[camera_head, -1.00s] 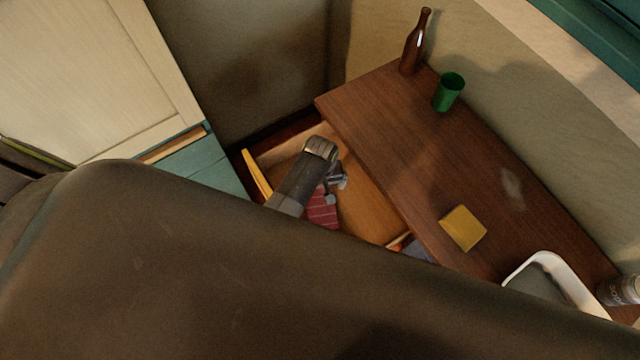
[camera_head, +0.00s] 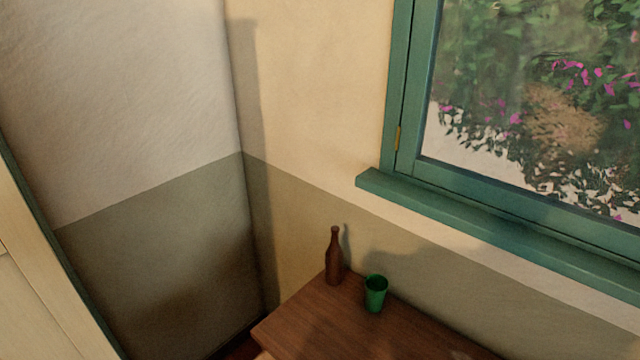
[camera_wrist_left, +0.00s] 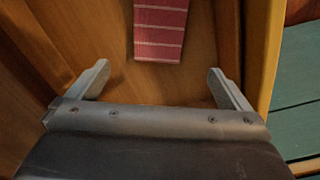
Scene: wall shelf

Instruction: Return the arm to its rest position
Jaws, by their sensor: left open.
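My left gripper (camera_wrist_left: 158,85) is in the left wrist view, its two fingers spread wide apart with nothing between them. Beyond the fingertips a red striped cloth (camera_wrist_left: 160,32) lies on a wooden surface. In the head view neither arm nor gripper shows, so the rest of the left arm is hidden from me. My right gripper is not in any view.
A wooden table (camera_head: 330,322) stands in the corner with a brown bottle (camera_head: 334,258) and a green cup (camera_head: 375,293) on it. A teal-framed window (camera_head: 455,225) is above. An orange-yellow edge (camera_wrist_left: 262,60) runs close to the right of my left gripper.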

